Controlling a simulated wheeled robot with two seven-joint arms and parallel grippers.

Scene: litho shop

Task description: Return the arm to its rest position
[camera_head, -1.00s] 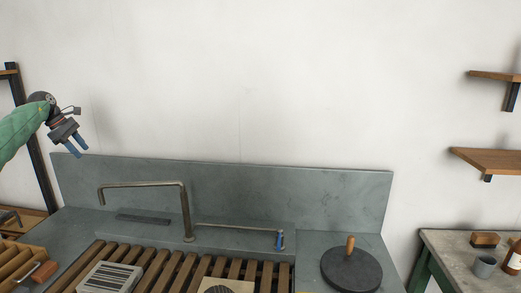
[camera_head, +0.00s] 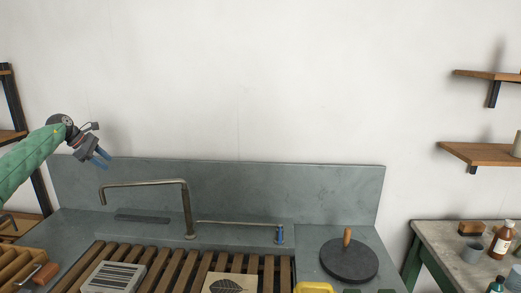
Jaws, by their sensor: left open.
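My left arm comes in from the left in a green sleeve. My left gripper (camera_head: 99,158) is raised in the air near the left end of the grey backsplash (camera_head: 300,188). Its two blue fingers are apart, with nothing between them, and point down to the right. My right gripper is not in view.
Below are a bent metal tap (camera_head: 188,210), a slatted wooden rack (camera_head: 172,270) and a round dark slab (camera_head: 349,262) with a wooden handle. Wooden shelves (camera_head: 485,154) hang at right above a side table (camera_head: 432,236) with bottles and a cup. The wall space in the middle is clear.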

